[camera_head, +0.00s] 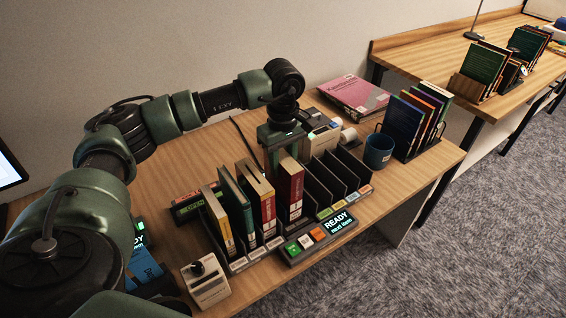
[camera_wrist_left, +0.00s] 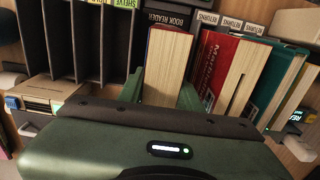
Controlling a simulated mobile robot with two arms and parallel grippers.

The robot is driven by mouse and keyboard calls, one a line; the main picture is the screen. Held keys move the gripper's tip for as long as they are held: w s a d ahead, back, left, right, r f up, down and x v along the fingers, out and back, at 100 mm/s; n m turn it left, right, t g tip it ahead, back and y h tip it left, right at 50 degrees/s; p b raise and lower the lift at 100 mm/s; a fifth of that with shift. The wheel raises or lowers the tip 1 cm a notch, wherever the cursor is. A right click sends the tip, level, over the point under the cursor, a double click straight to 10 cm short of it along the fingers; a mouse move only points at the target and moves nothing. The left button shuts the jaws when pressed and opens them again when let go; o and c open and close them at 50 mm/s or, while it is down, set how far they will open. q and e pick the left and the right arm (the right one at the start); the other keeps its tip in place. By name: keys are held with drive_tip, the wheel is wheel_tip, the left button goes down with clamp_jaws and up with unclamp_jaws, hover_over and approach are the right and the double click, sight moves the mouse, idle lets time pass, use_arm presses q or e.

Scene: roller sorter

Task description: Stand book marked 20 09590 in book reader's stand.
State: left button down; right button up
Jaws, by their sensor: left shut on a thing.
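My left gripper (camera_head: 281,145) points down from above the long dark sorter and is shut on the top of a dark red book (camera_head: 291,185). The book is upright, with its spine facing the front. In the left wrist view the fingers (camera_wrist_left: 162,88) close on both sides of this book's pale page block (camera_wrist_left: 168,60). A stand labelled BOOK READER (camera_wrist_left: 167,20) shows directly at the book's far end. The book's lower end is in line with that stand; I cannot tell whether it rests on the bottom. The number on its spine is too small to read. My right gripper is not in view.
Several books stand left of the held one, in slots marked RETURNS (camera_wrist_left: 230,25), close beside it. Empty dark slots (camera_head: 335,172) lie to its right. A panel reading READY (camera_head: 337,222) sits in front. A blue mug (camera_head: 379,150) and a pink book (camera_head: 353,95) are farther right.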

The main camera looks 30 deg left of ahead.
use_arm(q)
drive_tip(key=shift+f, duration=0.2)
drive_tip(key=c, duration=0.9)
unclamp_jaws()
wheel_tip(320, 180, up, 8)
drive_tip(key=shift+f+b, duration=0.1)
drive_tip(key=shift+b, duration=0.65)
